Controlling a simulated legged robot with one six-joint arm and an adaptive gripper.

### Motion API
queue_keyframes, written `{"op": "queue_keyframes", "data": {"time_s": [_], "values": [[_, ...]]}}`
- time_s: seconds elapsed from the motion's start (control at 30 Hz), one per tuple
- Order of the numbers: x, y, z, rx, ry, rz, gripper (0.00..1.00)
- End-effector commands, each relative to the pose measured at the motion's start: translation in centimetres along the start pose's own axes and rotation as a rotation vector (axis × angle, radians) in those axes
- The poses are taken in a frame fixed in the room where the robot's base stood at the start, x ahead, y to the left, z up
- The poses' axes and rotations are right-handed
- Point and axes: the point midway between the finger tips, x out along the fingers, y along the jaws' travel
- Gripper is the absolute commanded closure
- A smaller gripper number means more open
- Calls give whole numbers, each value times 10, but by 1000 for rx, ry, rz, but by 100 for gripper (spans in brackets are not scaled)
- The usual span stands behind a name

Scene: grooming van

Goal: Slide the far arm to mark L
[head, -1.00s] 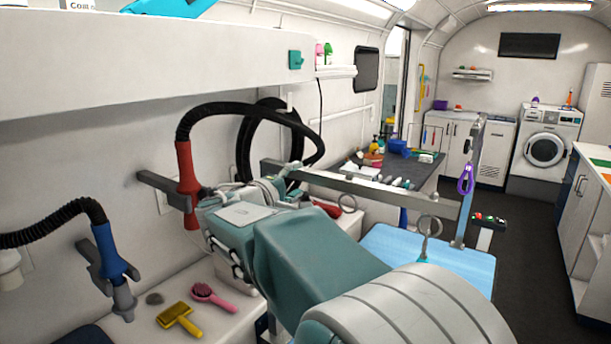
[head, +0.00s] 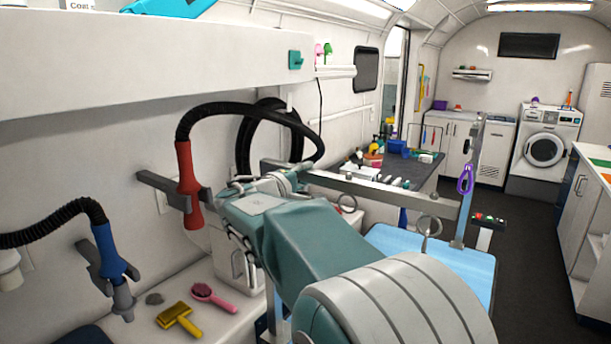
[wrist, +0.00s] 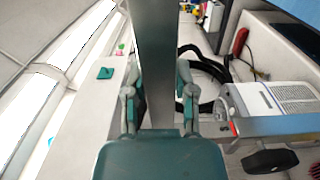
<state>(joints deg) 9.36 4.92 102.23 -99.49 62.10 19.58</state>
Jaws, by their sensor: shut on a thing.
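A grey horizontal grooming bar (head: 385,190) runs above the blue table top (head: 452,256). I take it to be the far arm. It meets an upright post (head: 470,190) at its right end. My gripper (head: 285,182) is near the bar's left part, partly hidden by my own teal links. In the wrist view, its two fingers (wrist: 158,105) close on both sides of the grey bar, which runs up through the picture. No mark L can be made out.
A purple loop (head: 466,179) hangs on the right post and a metal ring (head: 430,228) under the bar. A red dryer nozzle (head: 188,185) and black hose stand close left of my gripper. Bottles and tools fill the dark counter behind. The floor at right is clear.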

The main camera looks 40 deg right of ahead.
Motion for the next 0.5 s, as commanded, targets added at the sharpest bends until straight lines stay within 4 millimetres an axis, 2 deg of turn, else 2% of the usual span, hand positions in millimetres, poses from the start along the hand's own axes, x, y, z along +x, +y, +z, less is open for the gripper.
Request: {"op": "queue_keyframes", "data": {"time_s": [0.13,0.23,0.5], "values": [[0,8,0,1,-1,-1,100],[0,25,0,4,0,3,100],[0,97,0,7,1,7,100]]}}
